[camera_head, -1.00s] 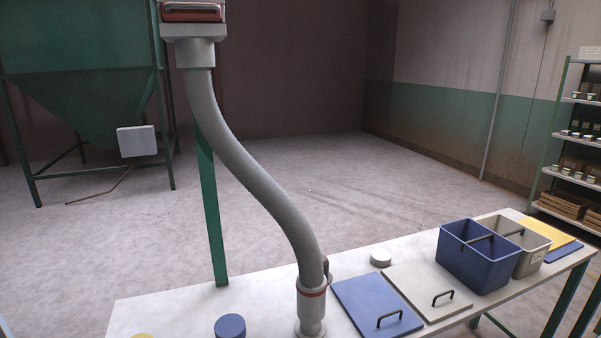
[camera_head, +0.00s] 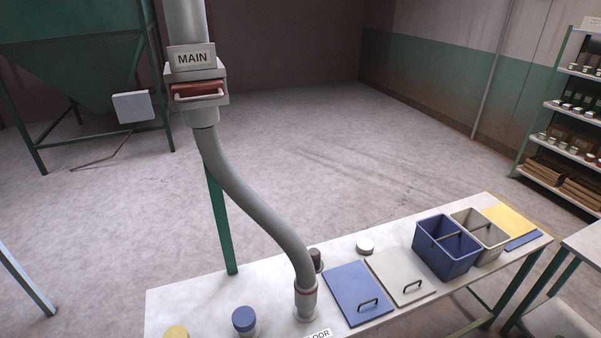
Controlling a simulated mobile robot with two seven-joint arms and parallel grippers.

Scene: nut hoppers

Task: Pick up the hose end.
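The grey hose (camera_head: 238,190) hangs from a box marked MAIN (camera_head: 197,90) with a red-and-white handle. It curves down to the right to the white table (camera_head: 200,302). Neither of my grippers is in view.
Blue-capped (camera_head: 244,319) and yellow-capped (camera_head: 176,332) ports stand left of the hose end. A blue lid (camera_head: 356,292) and a pale lid (camera_head: 400,275) lie to its right. Beyond are a blue bin (camera_head: 447,262) and a beige bin (camera_head: 492,236). Shelving (camera_head: 562,140) stands far right.

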